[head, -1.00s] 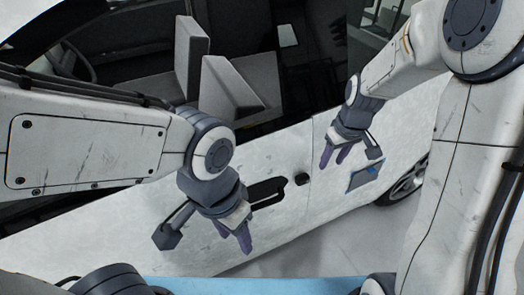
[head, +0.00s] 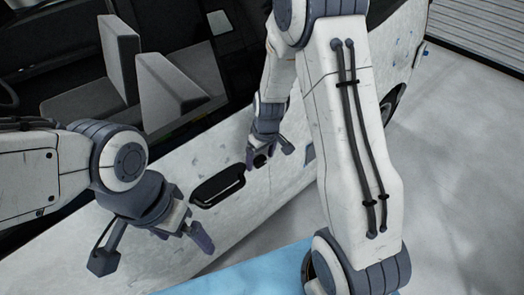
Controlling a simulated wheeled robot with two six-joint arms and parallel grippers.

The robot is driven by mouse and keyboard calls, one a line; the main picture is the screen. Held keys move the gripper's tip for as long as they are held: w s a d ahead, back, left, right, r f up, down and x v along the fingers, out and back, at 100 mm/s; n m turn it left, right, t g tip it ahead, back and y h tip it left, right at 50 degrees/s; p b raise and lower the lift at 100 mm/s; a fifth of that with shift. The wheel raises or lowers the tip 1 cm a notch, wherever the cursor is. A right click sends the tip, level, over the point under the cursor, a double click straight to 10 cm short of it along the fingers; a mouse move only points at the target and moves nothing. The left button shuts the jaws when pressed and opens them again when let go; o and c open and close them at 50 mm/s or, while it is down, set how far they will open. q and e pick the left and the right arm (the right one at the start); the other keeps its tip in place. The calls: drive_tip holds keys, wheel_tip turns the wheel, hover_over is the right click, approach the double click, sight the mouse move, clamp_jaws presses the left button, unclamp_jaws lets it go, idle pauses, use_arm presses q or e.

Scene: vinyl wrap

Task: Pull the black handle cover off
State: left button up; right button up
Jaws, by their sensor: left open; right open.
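The black door handle (head: 218,187) sits in the white car door, with a small black piece (head: 260,160) just beyond its right end; I cannot tell which part is the cover. My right gripper (head: 256,154) is open at this small piece, partly hiding it; I cannot tell whether they touch. My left gripper (head: 184,230) is open and empty, in front of the door, below and left of the handle.
The white car door (head: 240,215) fills the middle, with the open window and grey seats (head: 180,90) above it. A light blue surface (head: 250,268) lies at the bottom. Grey floor (head: 450,180) is clear at the right.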

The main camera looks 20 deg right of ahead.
drive_tip(key=shift+f, duration=0.1)
clamp_jaws()
idle(0.4)
use_arm(q)
drive_tip(key=shift+f+b, duration=0.25)
drive_tip(key=shift+b, duration=0.05)
use_arm(e)
drive_tip(key=shift+s+d, duration=0.2)
drive_tip(key=shift+s, duration=0.4)
use_arm(q)
drive_tip(key=shift+f+b, duration=1.25)
drive_tip(key=shift+f, duration=0.05)
use_arm(e)
drive_tip(key=s+d+r, duration=0.1)
drive_tip(key=s+d, duration=0.1)
drive_tip(key=s, duration=0.4)
drive_tip(key=shift+s+d+r, duration=0.15)
drive_tip(key=shift+s+r, duration=0.05)
wheel_tip(320, 180, down, 8)
drive_tip(key=w+a+m, duration=0.1)
drive_tip(key=a+m, duration=0.1)
drive_tip(key=m, duration=0.2)
drive_tip(key=shift+w+a+h, duration=0.25)
drive_tip(key=shift+w+h, duration=0.05)
use_arm(q)
drive_tip(key=shift+c, duration=0.3)
